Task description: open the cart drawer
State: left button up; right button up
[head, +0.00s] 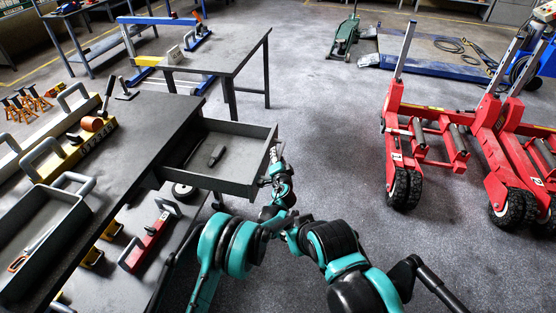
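The cart drawer (232,181) is grey and stands pulled out from under the dark top of the cart (150,112). Its inside shows, with a small dark tool (216,155) lying in it. My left gripper (275,154) is at the outer face of the drawer's front panel, near its far end. The drawer handle is hidden or too small to make out. The fingers are too small to tell whether they are shut on it. My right gripper cannot be made out.
An open grey tray (62,215) and a yellow toolbox (72,150) are on the left. A red level-like tool (148,240) lies on the lower shelf. A grey table (222,52) stands behind. Red wheeled stands (405,150) are at right, with clear floor between.

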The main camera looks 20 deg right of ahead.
pick_arm(q)
jog(key=shift+o, duration=0.4)
jog(key=r, duration=0.5)
jog(key=shift+w+d, duration=0.2)
jog(key=shift+w, duration=0.1)
jog(key=r, duration=0.2)
jog(key=s+r, duration=0.1)
jog(key=shift+a+r, duration=0.15)
jog(key=shift+a, duration=0.15)
jog(key=shift+c, duration=0.4)
jog(key=shift+w+d+r, duration=0.15)
jog(key=shift+w, duration=0.1)
jog(key=shift+s+r, duration=0.1)
jog(key=shift+r, duration=0.05)
